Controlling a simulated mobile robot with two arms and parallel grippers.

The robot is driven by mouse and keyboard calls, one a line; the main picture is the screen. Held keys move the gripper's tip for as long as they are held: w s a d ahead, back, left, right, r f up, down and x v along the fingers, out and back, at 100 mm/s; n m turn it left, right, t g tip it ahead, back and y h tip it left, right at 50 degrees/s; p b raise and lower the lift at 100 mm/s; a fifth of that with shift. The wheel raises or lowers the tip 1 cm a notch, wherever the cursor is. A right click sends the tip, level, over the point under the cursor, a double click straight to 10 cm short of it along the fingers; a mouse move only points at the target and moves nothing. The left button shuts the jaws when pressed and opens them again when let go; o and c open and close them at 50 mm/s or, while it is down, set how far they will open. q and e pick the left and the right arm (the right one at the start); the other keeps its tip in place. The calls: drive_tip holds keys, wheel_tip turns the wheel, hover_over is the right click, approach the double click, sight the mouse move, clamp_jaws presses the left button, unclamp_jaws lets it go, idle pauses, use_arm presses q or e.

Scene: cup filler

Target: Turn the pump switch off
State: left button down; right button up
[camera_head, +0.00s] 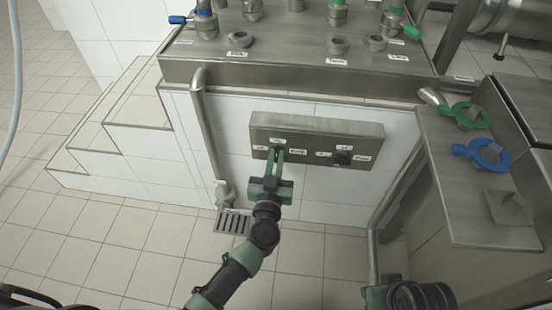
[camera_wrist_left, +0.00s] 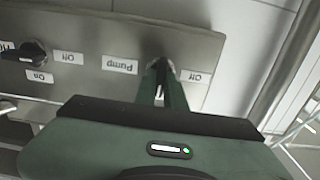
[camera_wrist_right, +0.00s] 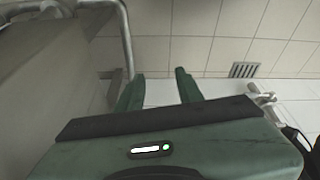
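The control panel (camera_head: 315,133) is a grey metal box on the white tiled wall. The pump switch (camera_wrist_left: 160,64) is a dark knob beside the "Pump" label, with an "Off" label on its other side. My left gripper (camera_head: 276,155) reaches the panel at this switch. In the left wrist view its fingers (camera_wrist_left: 163,78) are close together on the knob and hide much of it, so its exact angle is unclear. My right gripper (camera_wrist_right: 158,78) is open and empty, low at the right and away from the panel.
A second dark switch (camera_head: 342,156) with its own labels sits on the same panel. A pipe (camera_head: 207,130) runs down left of the panel to a floor drain (camera_head: 233,222). A metal cabinet (camera_head: 450,190) with green and blue rings stands at the right.

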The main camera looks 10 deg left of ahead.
drive_tip(key=shift+f, duration=0.1)
idle(0.3)
use_arm(q)
drive_tip(key=shift+n+p, duration=0.35)
drive_tip(key=shift+n, duration=0.35)
drive_tip(key=n, duration=0.2)
drive_tip(key=shift+n+p, duration=0.3)
drive_tip(key=shift+p, duration=0.05)
drive_tip(key=shift+a+n, duration=0.1)
drive_tip(key=shift+n, duration=0.8)
use_arm(e)
wheel_tip(320, 180, down, 6)
drive_tip(key=r, duration=0.1)
use_arm(q)
drive_tip(key=shift+a+f+n+b, duration=0.1)
drive_tip(key=shift+n+b, duration=0.15)
drive_tip(key=shift+n, duration=1.8)
drive_tip(key=shift+f+n+b, duration=0.15)
drive_tip(key=shift+n+b, duration=0.15)
drive_tip(key=shift+n, duration=1.8)
drive_tip(key=shift+a+f+n+b, duration=0.1)
drive_tip(key=shift+n+b, duration=0.15)
drive_tip(key=shift+n, duration=1.8)
use_arm(e)
drive_tip(key=shift+s+r, duration=0.1)
drive_tip(key=shift+r, duration=2.75)
use_arm(q)
drive_tip(key=c, duration=1.5)
unclamp_jaws()
